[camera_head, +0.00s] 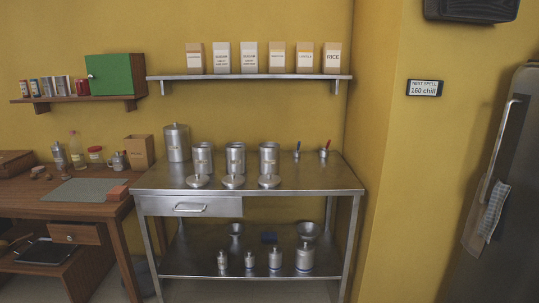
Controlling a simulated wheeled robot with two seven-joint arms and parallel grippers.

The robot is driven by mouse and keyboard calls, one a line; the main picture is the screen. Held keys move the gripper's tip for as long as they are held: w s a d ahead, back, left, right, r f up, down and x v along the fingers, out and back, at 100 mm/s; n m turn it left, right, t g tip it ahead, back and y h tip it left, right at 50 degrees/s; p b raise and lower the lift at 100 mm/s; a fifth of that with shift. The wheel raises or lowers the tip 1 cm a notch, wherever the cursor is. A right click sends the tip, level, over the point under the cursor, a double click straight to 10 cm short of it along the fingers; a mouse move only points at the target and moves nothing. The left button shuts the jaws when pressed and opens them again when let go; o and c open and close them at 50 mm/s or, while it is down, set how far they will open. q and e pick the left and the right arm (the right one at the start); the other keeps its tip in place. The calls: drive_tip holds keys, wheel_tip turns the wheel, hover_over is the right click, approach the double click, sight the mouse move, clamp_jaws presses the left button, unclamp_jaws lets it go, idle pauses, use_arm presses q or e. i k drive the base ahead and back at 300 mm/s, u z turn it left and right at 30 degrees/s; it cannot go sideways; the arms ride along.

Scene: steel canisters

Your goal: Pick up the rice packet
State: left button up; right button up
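The rice packet (332,59) is a white and tan box marked RICE. It stands upright at the right end of the steel wall shelf (250,77), last in a row of similar packets. The packet beside it on the left (305,58) stands a small gap away. Neither of my grippers shows in the head view.
A steel table (330,180) below the shelf holds several canisters (235,157) and lids (233,181). A wooden table (90,208) with bottles stands at the left. A wall corner lies right of the shelf. A fridge (510,170) is at the far right.

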sight(332, 52)
drive_tip(key=z, duration=0.1)
drive_tip(key=k, duration=0.45)
drive_tip(key=z, duration=1.15)
drive_tip(key=i, duration=0.95)
drive_tip(key=u, duration=1.05)
drive_tip(key=i, duration=0.25)
drive_tip(key=u, duration=0.2)
